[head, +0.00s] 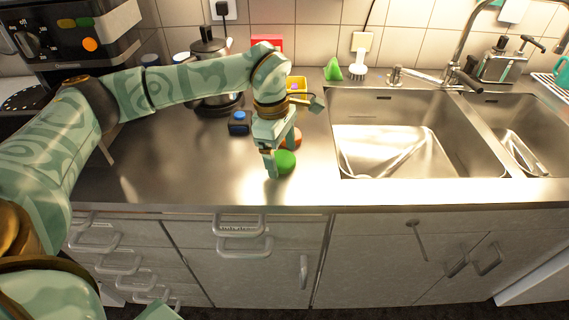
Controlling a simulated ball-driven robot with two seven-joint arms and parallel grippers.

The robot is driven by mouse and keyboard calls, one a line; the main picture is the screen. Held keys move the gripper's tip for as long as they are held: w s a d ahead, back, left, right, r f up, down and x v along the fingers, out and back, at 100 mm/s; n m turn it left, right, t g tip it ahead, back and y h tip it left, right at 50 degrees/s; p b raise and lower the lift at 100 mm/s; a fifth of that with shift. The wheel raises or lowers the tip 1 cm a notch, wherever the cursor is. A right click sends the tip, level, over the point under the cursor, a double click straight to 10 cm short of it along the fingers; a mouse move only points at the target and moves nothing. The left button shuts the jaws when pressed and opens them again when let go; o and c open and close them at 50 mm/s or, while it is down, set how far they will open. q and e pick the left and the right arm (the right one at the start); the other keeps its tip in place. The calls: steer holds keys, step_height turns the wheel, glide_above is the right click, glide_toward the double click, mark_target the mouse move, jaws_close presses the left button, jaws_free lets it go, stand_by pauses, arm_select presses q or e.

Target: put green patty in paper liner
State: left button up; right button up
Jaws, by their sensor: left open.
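The green patty (287,162) is a bright green round piece on the steel counter, near its front edge and left of the sink. My left gripper (274,168) points down at the patty, with its open fingers at the patty's left side. Whether a finger touches it I cannot tell. The gripper hides part of the patty. An orange round piece (296,138) shows partly behind the gripper. I cannot make out a paper liner for certain; a small yellow container (298,86) stands farther back, partly behind my arm. My right gripper is not in view.
The sink (336,130) is at right. The counter's front left is clear.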

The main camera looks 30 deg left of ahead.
arm_select(q)
steer(key=shift+f, duration=0.4)
steer(key=shift+r, duration=0.15)
steer(key=shift+c, duration=0.3)
steer(key=c, duration=1.1)
steer(key=shift+r, duration=0.1)
